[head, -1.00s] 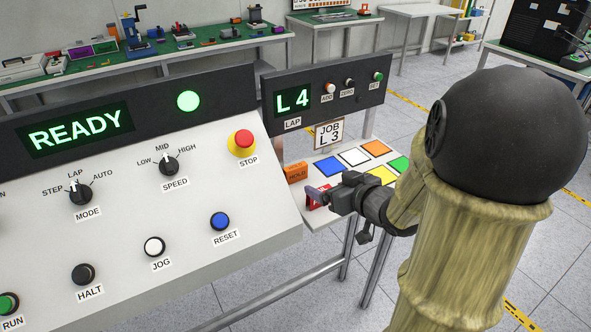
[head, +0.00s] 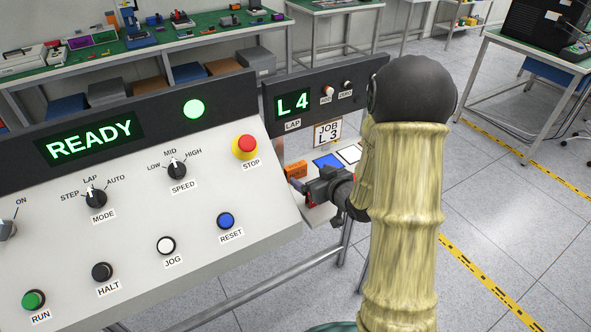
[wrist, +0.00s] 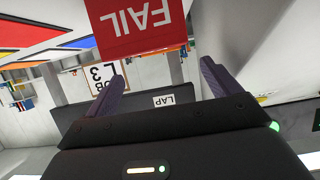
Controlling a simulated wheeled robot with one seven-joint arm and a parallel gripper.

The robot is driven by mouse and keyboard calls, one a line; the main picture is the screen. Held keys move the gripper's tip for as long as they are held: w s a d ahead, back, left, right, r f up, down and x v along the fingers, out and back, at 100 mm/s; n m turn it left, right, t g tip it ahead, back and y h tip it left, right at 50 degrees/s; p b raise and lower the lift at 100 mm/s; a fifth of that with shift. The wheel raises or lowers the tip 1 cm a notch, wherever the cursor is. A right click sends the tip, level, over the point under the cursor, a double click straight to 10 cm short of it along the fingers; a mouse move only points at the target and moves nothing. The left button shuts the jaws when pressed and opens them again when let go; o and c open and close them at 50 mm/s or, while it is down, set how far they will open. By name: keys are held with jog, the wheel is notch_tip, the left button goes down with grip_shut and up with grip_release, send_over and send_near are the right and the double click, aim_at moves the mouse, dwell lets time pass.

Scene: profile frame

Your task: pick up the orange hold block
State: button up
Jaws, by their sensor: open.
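The orange hold block (head: 295,169) shows in the head view on the white table behind the console's right end, just behind my gripper (head: 299,186). Its label is too small to read clearly now. My gripper is open, with its two purple fingers apart, and they also show in the wrist view (wrist: 162,72). I cannot tell whether the fingers touch the block in the head view. In the wrist view a red FAIL block (wrist: 140,28) stands just beyond the fingertips. I do not make out the orange block there.
The sloped console (head: 130,220) with its buttons fills the left front. The L 4 lap panel (head: 293,104) and JOB L 3 sign (head: 327,132) stand behind the gripper. Blue (head: 328,162) and white (head: 349,153) squares lie on the table. Open floor is at the right.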

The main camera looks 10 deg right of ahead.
aim_at(297, 167)
jog(key=shift+x, duration=1.7)
jog(key=p+x, duration=0.1)
jog(key=x, duration=0.4)
jog(key=shift+w+a+p, duration=0.1)
jog(key=shift+w+p, duration=0.05)
jog(key=shift+p, duration=0.25)
jog(key=c, duration=1)
